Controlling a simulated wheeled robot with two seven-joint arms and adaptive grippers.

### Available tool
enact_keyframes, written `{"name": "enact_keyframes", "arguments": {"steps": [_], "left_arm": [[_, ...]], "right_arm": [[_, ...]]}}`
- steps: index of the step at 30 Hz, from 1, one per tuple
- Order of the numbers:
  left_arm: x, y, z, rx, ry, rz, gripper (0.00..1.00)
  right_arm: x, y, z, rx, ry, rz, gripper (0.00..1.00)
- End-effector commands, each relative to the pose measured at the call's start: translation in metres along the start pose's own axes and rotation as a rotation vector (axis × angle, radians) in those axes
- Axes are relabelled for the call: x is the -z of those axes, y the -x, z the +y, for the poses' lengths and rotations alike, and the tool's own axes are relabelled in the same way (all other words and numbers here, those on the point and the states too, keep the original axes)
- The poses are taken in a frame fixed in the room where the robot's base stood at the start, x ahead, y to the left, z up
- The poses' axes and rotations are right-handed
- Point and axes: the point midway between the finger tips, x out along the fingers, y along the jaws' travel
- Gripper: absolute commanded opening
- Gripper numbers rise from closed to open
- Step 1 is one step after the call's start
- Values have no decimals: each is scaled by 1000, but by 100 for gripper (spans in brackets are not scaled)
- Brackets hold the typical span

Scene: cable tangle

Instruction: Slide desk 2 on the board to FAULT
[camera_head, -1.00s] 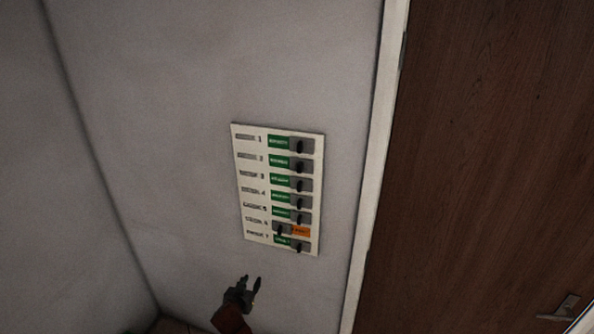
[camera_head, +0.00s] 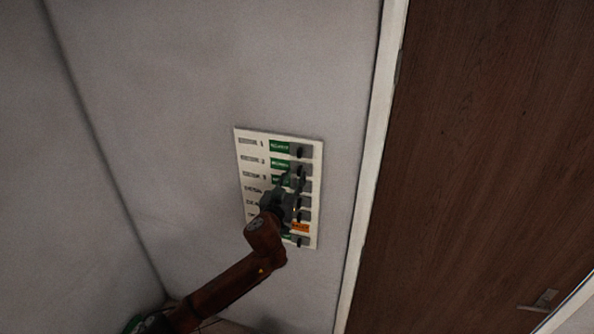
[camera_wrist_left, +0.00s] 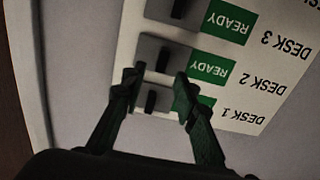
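The white board (camera_head: 252,134) hangs on the wall. In the left wrist view it appears upside down, with the desk 2 slider (camera_wrist_left: 162,60) beside a green READY label (camera_wrist_left: 213,68); its dark knob stands up from a grey plate. The desk 1 slider (camera_wrist_left: 151,101) is just below it there, also showing READY. My left gripper (camera_head: 291,178) is in front of the board, over the middle rows. In the wrist view its fingers (camera_wrist_left: 157,78) are open, the tips either side of the desk 2 knob's lower end, apparently apart from it. My right gripper is not in view.
The desk 3 slider (camera_wrist_left: 180,8) is close by, showing READY. A lower row shows an orange label (camera_head: 300,228). A white door frame (camera_head: 372,190) and brown door (camera_head: 480,150) are to the right. The wall left of the board is clear.

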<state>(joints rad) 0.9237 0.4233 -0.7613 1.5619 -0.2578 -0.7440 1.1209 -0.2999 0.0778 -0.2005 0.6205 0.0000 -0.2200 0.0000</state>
Motion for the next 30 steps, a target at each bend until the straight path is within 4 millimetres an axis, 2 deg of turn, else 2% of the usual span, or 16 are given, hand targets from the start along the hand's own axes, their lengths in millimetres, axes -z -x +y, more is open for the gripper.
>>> {"name": "enact_keyframes", "arguments": {"steps": [3, 7, 19, 30], "left_arm": [[1, -16, 0, 1, -2, 0, 28], [0, -26, 0, 1, -1, 0, 28], [0, -32, 0, 0, -1, -1, 28], [0, -31, 0, 0, -1, -1, 2]], "right_arm": [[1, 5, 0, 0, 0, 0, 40], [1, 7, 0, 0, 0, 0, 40], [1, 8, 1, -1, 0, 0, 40], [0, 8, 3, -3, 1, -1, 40]]}}
